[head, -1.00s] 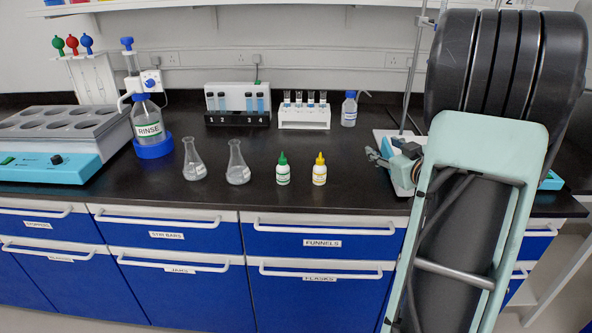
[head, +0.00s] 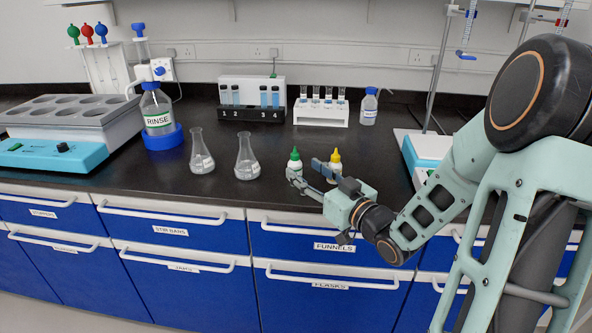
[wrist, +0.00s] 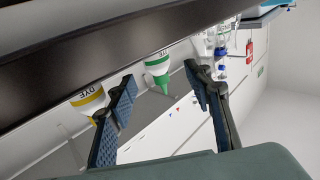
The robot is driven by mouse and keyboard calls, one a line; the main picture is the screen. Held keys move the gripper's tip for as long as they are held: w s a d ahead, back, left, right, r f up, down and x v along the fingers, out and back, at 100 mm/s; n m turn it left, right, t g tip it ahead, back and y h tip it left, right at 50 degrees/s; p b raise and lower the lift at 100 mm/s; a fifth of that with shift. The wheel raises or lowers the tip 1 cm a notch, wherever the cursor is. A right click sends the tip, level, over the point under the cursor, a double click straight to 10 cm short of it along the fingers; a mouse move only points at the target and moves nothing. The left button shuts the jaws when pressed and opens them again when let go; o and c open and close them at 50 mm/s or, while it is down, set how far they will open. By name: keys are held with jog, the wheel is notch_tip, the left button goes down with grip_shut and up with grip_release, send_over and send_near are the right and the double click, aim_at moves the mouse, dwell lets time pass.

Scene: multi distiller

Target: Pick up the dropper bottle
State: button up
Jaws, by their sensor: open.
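Two white dropper bottles stand upright on the black bench: one with a green cap (head: 295,159) and one with a yellow cap (head: 335,157). The wrist view looks tilted; there the green-capped bottle (wrist: 156,66) appears between and beyond my fingertips, and the yellow-capped bottle (wrist: 87,101) lies left, partly behind a finger. My gripper (head: 304,170) is open and empty at the front of the bottles, its fingers pointing at the green-capped one. It also shows in the wrist view (wrist: 161,80). The lower parts of both bottles are partly hidden by the fingers in the head view.
A stand (head: 437,75) is at the right.

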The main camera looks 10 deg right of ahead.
aim_at(299, 168)
jog(key=x, duration=0.2)
jog(key=f+b+x, duration=0.1)
jog(key=x, duration=0.2)
jog(key=shift+d, duration=0.15)
jog(key=shift+w, duration=0.35)
jog(key=shift+c, duration=0.2)
jog(key=c, duration=0.9)
